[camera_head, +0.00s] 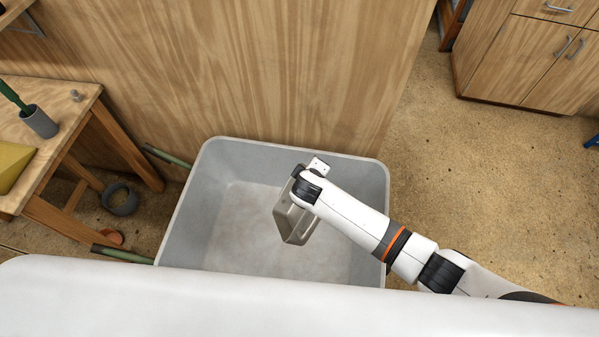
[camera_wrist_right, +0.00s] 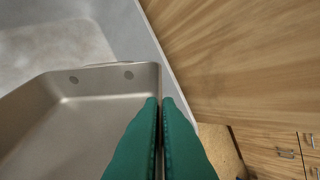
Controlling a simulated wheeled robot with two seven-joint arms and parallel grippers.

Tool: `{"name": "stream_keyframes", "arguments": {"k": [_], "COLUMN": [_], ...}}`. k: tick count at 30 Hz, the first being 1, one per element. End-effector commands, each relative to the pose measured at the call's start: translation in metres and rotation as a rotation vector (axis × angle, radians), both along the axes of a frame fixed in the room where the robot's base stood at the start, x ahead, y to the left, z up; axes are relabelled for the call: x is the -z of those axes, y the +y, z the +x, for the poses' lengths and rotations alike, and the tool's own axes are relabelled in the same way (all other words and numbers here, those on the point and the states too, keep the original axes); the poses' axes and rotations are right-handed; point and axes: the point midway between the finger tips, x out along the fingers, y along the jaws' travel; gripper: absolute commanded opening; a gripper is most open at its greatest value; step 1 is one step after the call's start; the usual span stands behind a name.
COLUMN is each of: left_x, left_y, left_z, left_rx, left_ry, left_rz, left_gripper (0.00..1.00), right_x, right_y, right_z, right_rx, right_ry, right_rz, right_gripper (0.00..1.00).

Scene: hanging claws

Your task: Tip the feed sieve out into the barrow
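The feed sieve (camera_head: 293,222) is a grey-brown metal pan held over the barrow in the head view, and it looks steeply tilted. In the right wrist view the sieve (camera_wrist_right: 85,100) shows a bare inner face and two round holes in its far wall; no feed is visible in the part I see. My right gripper (camera_wrist_right: 162,103) has its green fingers shut on the sieve's side wall. The barrow (camera_head: 225,235) is a large grey tub below, its visible floor bare. In the wrist view the barrow (camera_wrist_right: 55,35) is behind the sieve. My left gripper is out of view.
A wooden panel (camera_head: 240,70) stands right behind the barrow. A wooden bench (camera_head: 65,115) with a grey cup (camera_head: 39,122) stands at left. A dark ring-shaped pot (camera_head: 120,200) lies on the floor. Cabinets (camera_head: 525,55) stand at far right; the floor before them is clear.

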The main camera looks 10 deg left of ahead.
Motion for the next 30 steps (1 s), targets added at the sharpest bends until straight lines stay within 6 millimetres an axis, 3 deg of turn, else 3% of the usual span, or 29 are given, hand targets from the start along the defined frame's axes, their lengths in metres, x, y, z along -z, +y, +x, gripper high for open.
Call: {"name": "stream_keyframes", "arguments": {"k": [7, 14, 30], "left_x": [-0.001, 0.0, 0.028], "left_y": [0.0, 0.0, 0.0], "left_z": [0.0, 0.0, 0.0], "left_rx": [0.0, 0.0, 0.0], "left_ry": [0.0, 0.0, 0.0], "left_rz": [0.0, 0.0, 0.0], "left_gripper": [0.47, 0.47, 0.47], "right_x": [0.006, 0.008, 0.048], "right_y": [-0.023, -0.032, -0.066], "right_z": [0.006, 0.009, 0.004], "right_rx": [0.016, 0.02, 0.022], "right_ry": [-0.005, -0.009, -0.023], "right_rz": [0.05, 0.073, 0.324], "right_gripper": [0.0, 0.0, 0.0]}}
